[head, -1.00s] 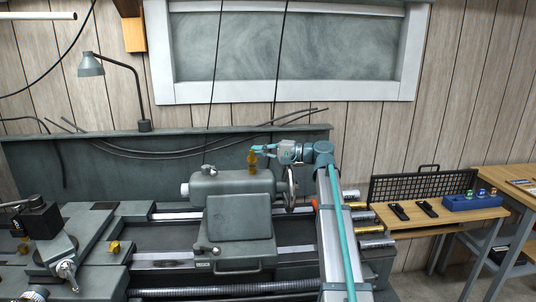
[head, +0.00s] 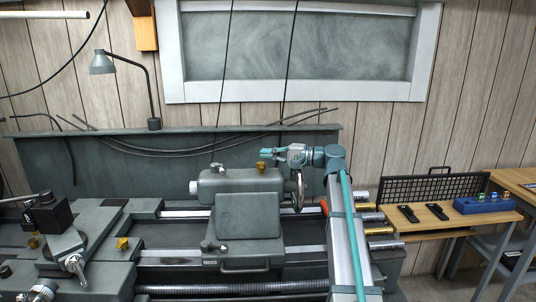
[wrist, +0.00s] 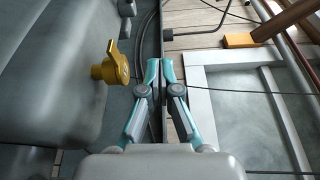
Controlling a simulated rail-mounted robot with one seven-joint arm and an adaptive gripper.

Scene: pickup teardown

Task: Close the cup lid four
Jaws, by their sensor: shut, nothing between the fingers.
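A brass-yellow oil cup (head: 261,166) stands on top of the grey tailstock housing. In the wrist view the cup (wrist: 98,72) shows at the left, its lid (wrist: 119,67) lying across its mouth with a tab sticking out to one side. The lid looks down on the cup; any small gap cannot be seen. My gripper (head: 267,154) is just above the cup in the head view. In the wrist view my gripper (wrist: 160,70) is shut and empty, its fingertips beside the lid and apart from it.
Other yellow cups sit on the lathe at the left, one by the rail (head: 122,243) and one farther left (head: 34,242). A lamp (head: 103,65) stands behind. A bench (head: 460,222) at the right holds black tools and a blue block (head: 483,205).

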